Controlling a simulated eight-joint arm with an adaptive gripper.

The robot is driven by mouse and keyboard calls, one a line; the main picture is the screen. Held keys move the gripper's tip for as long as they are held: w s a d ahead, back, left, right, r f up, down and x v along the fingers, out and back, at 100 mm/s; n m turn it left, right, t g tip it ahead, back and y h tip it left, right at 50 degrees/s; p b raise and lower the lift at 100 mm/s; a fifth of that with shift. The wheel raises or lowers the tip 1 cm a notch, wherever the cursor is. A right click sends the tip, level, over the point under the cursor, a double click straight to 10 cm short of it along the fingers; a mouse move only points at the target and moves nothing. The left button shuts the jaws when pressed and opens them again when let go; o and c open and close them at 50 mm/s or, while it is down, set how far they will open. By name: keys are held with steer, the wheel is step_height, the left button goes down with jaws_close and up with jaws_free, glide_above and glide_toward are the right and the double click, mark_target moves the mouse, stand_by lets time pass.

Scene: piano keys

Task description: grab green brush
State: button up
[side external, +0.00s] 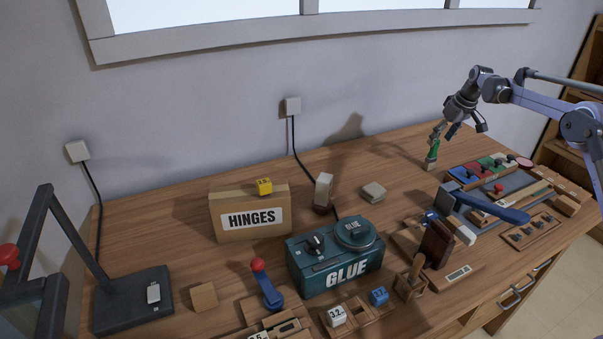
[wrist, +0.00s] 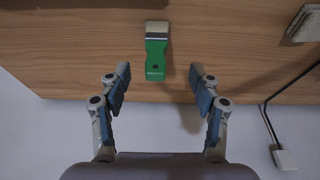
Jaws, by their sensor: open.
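The green brush (side external: 433,149) stands on the far right part of the wooden table, its green handle up and its pale bristles down. In the wrist view the green brush (wrist: 156,52) is ahead of the fingers, near the middle, with its handle end toward my gripper. My gripper (wrist: 160,78) is open, one blue-padded finger to each side of the handle's line, and nothing is between the pads. In the side view my gripper (side external: 443,132) is just above and beside the handle. I cannot tell there whether they touch.
Colored piano keys (side external: 483,169) lie right of the brush. A blue-handled hammer-like tool (side external: 490,207) lies nearer the front. A teal glue box (side external: 335,262) and a hinges box (side external: 249,213) stand further left. The table left of the brush is fairly clear, with a small block (side external: 374,192).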

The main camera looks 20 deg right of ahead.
mark_target(436, 146)
steer(key=x, duration=0.4)
steer(key=shift+f, duration=0.1)
steer(key=shift+s+d+x, duration=0.15)
steer(key=shift+x, duration=1.2)
steer(key=shift+s+d+x, duration=0.1)
steer(key=shift+s+x, duration=0.05)
steer(key=shift+x, duration=1.15)
steer(key=shift+f, duration=0.1)
steer(key=c, duration=1.3)
